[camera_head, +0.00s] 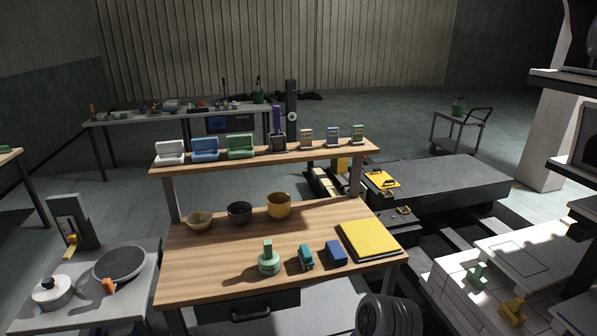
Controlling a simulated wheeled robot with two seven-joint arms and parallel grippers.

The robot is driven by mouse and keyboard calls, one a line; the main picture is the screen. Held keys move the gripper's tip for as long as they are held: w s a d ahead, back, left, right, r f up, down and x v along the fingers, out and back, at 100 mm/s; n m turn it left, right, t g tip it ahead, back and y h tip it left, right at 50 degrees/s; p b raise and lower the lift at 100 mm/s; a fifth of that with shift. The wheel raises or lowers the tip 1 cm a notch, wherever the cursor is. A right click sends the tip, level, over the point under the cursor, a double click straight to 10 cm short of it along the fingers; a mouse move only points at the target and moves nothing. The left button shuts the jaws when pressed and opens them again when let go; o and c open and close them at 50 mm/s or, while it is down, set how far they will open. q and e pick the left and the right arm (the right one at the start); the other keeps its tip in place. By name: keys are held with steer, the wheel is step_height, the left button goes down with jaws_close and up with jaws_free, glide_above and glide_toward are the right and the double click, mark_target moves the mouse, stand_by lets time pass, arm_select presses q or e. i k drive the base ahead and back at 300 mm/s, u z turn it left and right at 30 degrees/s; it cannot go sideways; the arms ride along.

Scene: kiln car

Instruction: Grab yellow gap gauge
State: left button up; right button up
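A small upright yellow piece (512,311) stands on the white block deck at the lower right, and its shape could fit the gap gauge. Another small yellow piece (71,247) is at the far left, by a dark upright box. I cannot tell for certain which one is the gauge. Neither of my grippers is in view.
A wooden workbench (210,262) holds bowls, a yellow flat pad (369,239) and small green, teal and blue items. Its raised shelf (285,155) carries open cases. A green piece (477,274) stands on the white deck (455,290). A dark platform (450,180) lies behind.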

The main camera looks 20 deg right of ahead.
mark_target(510, 311)
steer(key=z, duration=2.2)
steer(key=i, duration=1.45)
steer(key=u, duration=0.65)
steer(key=i, duration=0.55)
steer(key=u, duration=0.05)
